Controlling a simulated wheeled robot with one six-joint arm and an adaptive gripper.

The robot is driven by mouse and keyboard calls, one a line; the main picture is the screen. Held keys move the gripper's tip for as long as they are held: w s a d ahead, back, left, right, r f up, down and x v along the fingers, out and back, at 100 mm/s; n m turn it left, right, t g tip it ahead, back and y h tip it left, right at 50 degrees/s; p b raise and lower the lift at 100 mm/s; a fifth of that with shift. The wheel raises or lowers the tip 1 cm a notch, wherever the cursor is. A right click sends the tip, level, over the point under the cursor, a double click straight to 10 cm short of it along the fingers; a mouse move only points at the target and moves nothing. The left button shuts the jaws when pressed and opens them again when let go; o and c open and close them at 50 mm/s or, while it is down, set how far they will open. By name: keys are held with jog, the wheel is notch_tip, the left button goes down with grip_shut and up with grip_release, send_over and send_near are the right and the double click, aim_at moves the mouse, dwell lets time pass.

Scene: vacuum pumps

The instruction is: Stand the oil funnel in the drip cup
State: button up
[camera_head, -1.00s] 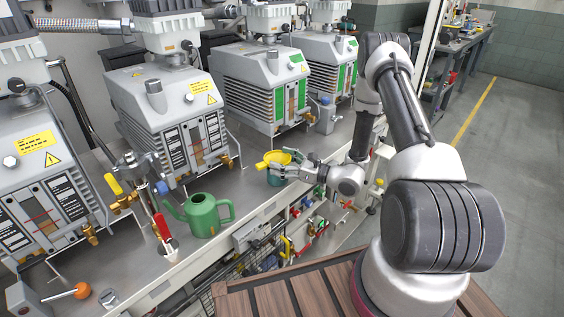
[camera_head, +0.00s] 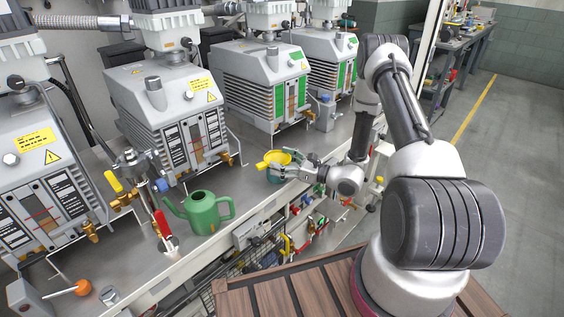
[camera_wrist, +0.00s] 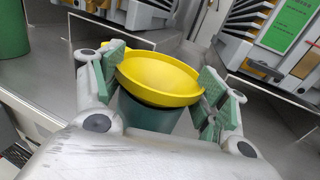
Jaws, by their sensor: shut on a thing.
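The yellow oil funnel (camera_wrist: 160,78) is between the green finger pads of my gripper (camera_wrist: 165,88) in the wrist view, with its wide mouth up. My gripper is shut on it. A dark green cup (camera_wrist: 150,115), which I take for the drip cup, is directly below the funnel. The funnel's spout is hidden, so I cannot tell how deep it is in the cup or whether the funnel rests on it. In the head view the funnel (camera_head: 277,157) and my gripper (camera_head: 288,170) are near the front edge of the grey bench, with the cup mostly hidden.
A green watering can (camera_head: 203,212) stands on the bench (camera_head: 245,190) to the left. Several grey vacuum pumps (camera_head: 260,80) line the back. A red-handled valve (camera_head: 162,225) is left of the can. Pipes and valves (camera_head: 310,210) run below the bench edge.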

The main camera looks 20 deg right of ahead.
jog(key=o, duration=1)
jog(key=v, duration=1.2)
jog(key=shift+s+d, duration=0.1)
jog(key=shift+v, duration=5.9)
jog(key=shift+f, duration=0.15)
